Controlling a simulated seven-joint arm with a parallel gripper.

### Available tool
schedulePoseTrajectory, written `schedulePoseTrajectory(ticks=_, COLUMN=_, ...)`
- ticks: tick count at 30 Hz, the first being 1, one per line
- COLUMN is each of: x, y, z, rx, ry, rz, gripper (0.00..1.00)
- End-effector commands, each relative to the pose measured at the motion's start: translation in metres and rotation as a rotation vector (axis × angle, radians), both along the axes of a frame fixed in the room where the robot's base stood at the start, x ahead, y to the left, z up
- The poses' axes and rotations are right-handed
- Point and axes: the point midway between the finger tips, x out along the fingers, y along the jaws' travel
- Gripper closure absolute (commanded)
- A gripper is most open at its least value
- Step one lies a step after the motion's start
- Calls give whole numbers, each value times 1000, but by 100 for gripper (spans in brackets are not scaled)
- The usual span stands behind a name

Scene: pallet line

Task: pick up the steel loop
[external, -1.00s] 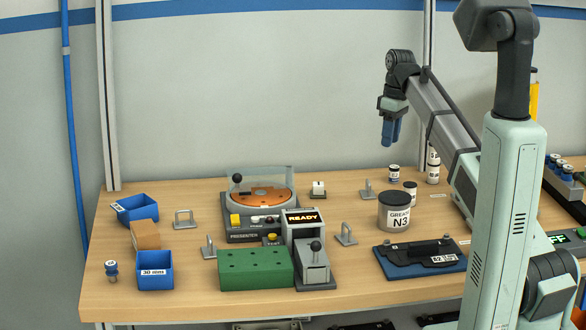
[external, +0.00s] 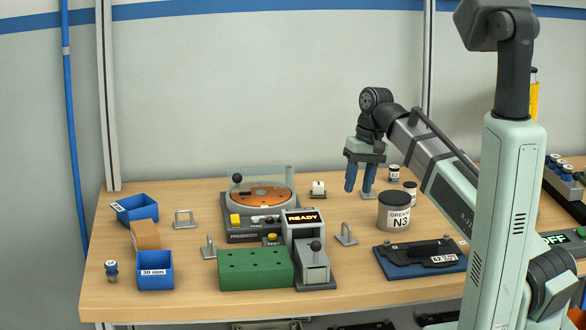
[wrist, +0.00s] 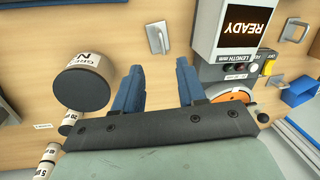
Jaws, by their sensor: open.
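Several grey steel loops stand on the bench, and the frames do not single one out. One loop (external: 346,236) is between the READY unit and the grease can; the wrist view shows it (wrist: 157,38) just beyond my fingertips.
The grease can (external: 393,212) stands right of the nearest loop, and the READY unit (external: 301,225) stands left of it. A green block (external: 255,270), blue bins (external: 155,272) and a dark tray (external: 420,258) occupy the front. Small canisters (external: 410,188) stand behind the can.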

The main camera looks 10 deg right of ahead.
Motion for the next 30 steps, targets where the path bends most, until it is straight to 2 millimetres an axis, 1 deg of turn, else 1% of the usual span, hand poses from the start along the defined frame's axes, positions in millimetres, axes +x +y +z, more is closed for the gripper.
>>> schedulePoseTrajectory(ticks=1, x=-1, y=1, z=-8, rx=0, ry=1, rz=0, gripper=60)
schedulePoseTrajectory(ticks=3, x=-2, y=3, z=-18, rx=-1, ry=1, rz=1, gripper=60)
schedulePoseTrajectory(ticks=9, x=-2, y=8, z=-42, rx=-1, ry=0, rz=2, gripper=60)
schedulePoseTrajectory(ticks=12, x=-2, y=9, z=-48, rx=-1, ry=-2, rz=2, gripper=60)
schedulePoseTrajectory(ticks=20, x=-2, y=11, z=-55, rx=-1, ry=-1, rz=2, gripper=60)
schedulePoseTrajectory(ticks=23, x=-2, y=12, z=-61, rx=-1, ry=-1, rz=2, gripper=60)
schedulePoseTrajectory(ticks=30, x=-3, y=18, z=-86, rx=-1, ry=-1, rz=2, gripper=60)
